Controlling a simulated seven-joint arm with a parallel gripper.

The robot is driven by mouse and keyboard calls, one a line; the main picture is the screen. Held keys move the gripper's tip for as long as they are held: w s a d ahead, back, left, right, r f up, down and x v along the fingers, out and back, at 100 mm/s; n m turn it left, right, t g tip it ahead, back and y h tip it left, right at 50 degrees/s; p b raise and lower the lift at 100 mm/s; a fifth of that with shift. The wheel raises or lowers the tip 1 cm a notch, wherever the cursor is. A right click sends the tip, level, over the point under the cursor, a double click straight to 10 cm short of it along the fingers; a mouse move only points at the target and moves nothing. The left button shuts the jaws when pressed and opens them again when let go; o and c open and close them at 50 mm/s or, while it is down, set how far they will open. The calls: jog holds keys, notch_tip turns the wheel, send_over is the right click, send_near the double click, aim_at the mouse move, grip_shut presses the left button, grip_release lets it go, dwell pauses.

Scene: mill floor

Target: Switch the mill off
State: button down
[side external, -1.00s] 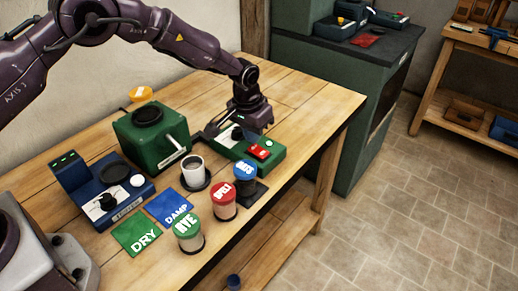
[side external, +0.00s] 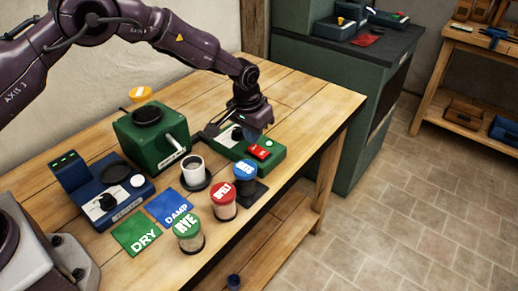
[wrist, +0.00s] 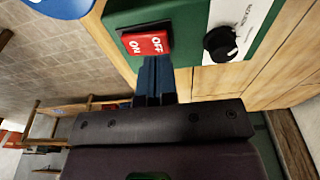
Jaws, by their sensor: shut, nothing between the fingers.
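A green control box (side external: 271,165) stands on the bench with a red rocker switch (side external: 259,152) on top. In the wrist view the rocker (wrist: 146,43) is marked ON and OFF in white; I cannot tell which side is pressed. A black knob (wrist: 221,43) on a white plate sits beside it. My gripper (wrist: 155,62) is shut and empty, with its blue fingertips right at the rocker's near edge; contact is unclear. In the side view my gripper (side external: 256,136) is over the box, its fingers partly hidden. A green machine with a dark hopper (side external: 148,115) stands to the left.
A cup (side external: 193,166) on a dark base and jars with green (side external: 187,224), red (side external: 222,193) and blue (side external: 245,170) lids stand in front. A blue device (side external: 125,208) and DRY (side external: 136,234) and DAMP (side external: 170,207) cards lie left. The bench's right end is clear.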

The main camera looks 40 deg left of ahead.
aim_at(253, 148)
jog(key=shift+f, duration=1.15)
dwell(0.9)
jog(key=shift+r, duration=3.5)
jog(key=s, duration=0.1)
jog(key=s+f, duration=0.1)
jog(key=s+g, duration=0.1)
jog(key=shift+a+f, duration=0.25)
jog(key=s+a+r+t, duration=0.2)
jog(key=s+a+r, duration=0.2)
jog(key=s+r, duration=0.8)
jog(key=s+a+r+t, duration=0.2)
jog(key=s+a+r, duration=0.2)
jog(key=s+r, duration=0.8)
jog(key=s, duration=0.7)
jog(key=shift+t, duration=0.4)
jog(key=shift+s+r, duration=0.1)
